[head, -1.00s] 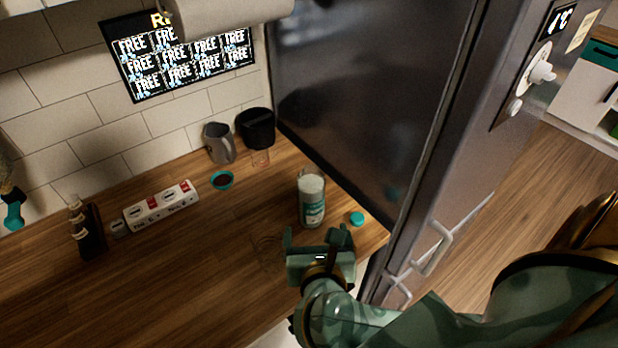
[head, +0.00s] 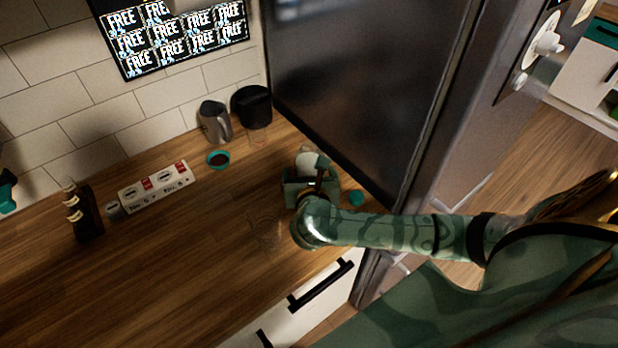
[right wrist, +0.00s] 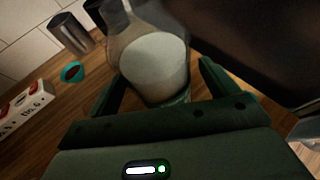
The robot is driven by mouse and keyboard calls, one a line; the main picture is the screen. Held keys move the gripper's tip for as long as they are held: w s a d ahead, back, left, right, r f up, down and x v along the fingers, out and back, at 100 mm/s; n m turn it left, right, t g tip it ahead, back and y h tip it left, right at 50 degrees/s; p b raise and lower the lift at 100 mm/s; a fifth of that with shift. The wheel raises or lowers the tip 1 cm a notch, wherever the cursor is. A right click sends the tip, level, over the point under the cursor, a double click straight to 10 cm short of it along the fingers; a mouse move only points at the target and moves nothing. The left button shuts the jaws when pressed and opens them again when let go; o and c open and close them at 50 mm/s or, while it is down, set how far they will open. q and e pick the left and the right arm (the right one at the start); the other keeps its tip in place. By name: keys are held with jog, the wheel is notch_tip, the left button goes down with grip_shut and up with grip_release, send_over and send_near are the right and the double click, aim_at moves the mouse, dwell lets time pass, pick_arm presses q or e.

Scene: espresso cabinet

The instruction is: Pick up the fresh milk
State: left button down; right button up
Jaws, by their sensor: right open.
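The fresh milk is a clear bottle with white contents (head: 307,159), standing on the wooden counter near the dark appliance. Most of it is hidden behind my right gripper (head: 311,180) in the head view. In the right wrist view the milk (right wrist: 154,66) sits between the two open fingers of my right gripper (right wrist: 158,88), with a finger on either side. Whether the fingers touch it cannot be told. The teal cap (head: 355,198) lies on the counter just right of the gripper. My left gripper is not in view.
A tall dark appliance (head: 350,90) stands close on the right. A grey pitcher (head: 215,122), a black container (head: 252,107), a small teal bowl (head: 218,160), a white labelled box (head: 156,187) and dark bottles (head: 83,212) stand on the counter (head: 190,260). The front left counter is clear.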

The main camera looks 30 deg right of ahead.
jog(key=shift+x, duration=0.8)
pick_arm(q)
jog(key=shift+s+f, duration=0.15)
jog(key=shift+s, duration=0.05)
pick_arm(e)
jog(key=shift+s, duration=0.15)
jog(key=c, duration=1.4)
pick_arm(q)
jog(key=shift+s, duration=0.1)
pick_arm(e)
jog(key=shift+r, duration=0.15)
